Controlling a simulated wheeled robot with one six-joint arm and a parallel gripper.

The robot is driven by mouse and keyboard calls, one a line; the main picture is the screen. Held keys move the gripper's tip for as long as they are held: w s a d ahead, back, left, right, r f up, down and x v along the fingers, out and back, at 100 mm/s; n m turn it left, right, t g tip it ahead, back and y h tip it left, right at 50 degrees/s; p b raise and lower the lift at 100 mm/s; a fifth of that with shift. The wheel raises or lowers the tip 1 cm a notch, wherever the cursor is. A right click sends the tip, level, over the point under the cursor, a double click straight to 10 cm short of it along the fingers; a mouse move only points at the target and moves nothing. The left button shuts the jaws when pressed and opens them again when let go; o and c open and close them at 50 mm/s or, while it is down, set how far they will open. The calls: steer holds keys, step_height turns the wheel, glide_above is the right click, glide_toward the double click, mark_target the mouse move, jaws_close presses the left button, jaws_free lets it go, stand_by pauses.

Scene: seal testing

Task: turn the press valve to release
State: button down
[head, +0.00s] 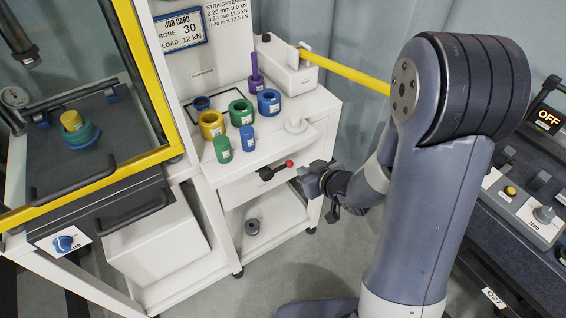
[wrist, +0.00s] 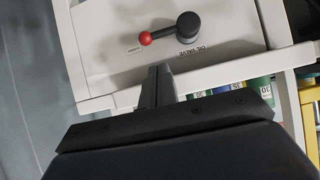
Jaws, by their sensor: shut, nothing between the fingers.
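The press valve (head: 276,171) is a dark lever with a red ball knob on the front of the white cart. In the head view its dark hub is at the left and the knob points right, toward my gripper.
The white cart (head: 320,103) carries several coloured rings and plugs and a purple-handled tool (head: 255,72). A yellow bar (head: 345,72) juts right above my arm. The yellow-framed press (head: 150,75) stands left. A control console (head: 525,215) with an OFF display is at right.

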mark_target(288, 166)
steer(key=shift+f, duration=0.1)
stand_by(0.3)
steer(key=x, duration=1)
steer(key=shift+a, duration=0.1)
stand_by(0.3)
steer(key=shift+w+d+y, duration=0.1)
steer(key=shift+d+y, duration=0.1)
steer(key=shift+y, duration=0.1)
steer(key=shift+a, duration=0.1)
